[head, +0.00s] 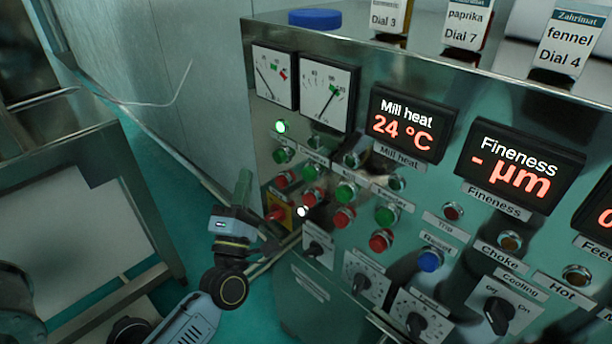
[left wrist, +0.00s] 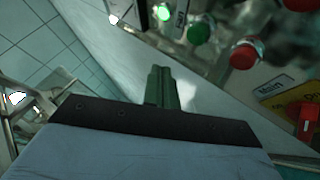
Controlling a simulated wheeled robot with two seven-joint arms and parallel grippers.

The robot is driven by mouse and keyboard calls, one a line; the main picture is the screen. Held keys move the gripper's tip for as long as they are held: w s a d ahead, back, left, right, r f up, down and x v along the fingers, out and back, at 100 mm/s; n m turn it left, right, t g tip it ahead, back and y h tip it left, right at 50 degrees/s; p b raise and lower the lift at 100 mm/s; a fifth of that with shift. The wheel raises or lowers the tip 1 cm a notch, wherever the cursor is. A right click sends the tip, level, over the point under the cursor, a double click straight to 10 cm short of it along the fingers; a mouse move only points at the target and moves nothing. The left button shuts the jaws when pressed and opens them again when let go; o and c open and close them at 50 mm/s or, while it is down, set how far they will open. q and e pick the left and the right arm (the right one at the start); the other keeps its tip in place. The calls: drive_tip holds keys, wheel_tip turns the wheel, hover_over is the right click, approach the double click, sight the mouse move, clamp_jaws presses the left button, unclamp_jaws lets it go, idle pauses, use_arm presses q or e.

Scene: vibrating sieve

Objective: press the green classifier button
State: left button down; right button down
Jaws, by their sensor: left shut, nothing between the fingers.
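Several green buttons sit in a slanting row on the steel control panel: the leftmost green button (head: 282,155), a second (head: 309,172), a third (head: 345,193) and a fourth (head: 386,215). Their small labels are too blurred to read, so I cannot tell which is the classifier's. My left gripper (head: 244,178) is shut and empty, left of the panel's lower left corner and apart from the buttons. In the left wrist view its green fingers (left wrist: 162,85) are together, below a green button (left wrist: 200,30) and a red button (left wrist: 245,56). My right gripper is not in view.
Red buttons (head: 344,217) sit below the green ones. A red and yellow main switch (head: 279,213) is close to my left gripper. A lit green lamp (head: 280,127), a blue button (head: 430,261) and several dials are on the panel. A metal table (head: 130,190) stands at left.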

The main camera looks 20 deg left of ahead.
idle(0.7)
use_arm(q)
drive_tip(key=s+d+f+m+g+h, duration=0.1)
drive_tip(key=s+f+m+g+h, duration=0.3)
drive_tip(key=f, duration=0.8)
drive_tip(key=s+d+f+m+g, duration=0.1)
drive_tip(key=d+f+m+g, duration=0.15)
drive_tip(key=f+m, duration=0.65)
drive_tip(key=s+d+f+m+g+h, duration=0.15)
drive_tip(key=f+g, duration=0.25)
drive_tip(key=f, duration=1.1)
drive_tip(key=s+f+m+g, duration=0.6)
drive_tip(key=s+f+g, duration=0.1)
drive_tip(key=s+f, duration=1)
drive_tip(key=s+a+f+m+g, duration=0.1)
drive_tip(key=s+f+m+g, duration=0.1)
drive_tip(key=s, duration=0.7)
drive_tip(key=s+f+m+g, duration=0.2)
drive_tip(key=s+f+g, duration=0.1)
drive_tip(key=s, duration=0.6)
drive_tip(key=shift+s+a+y, duration=0.35)
drive_tip(key=shift+s, duration=0.05)
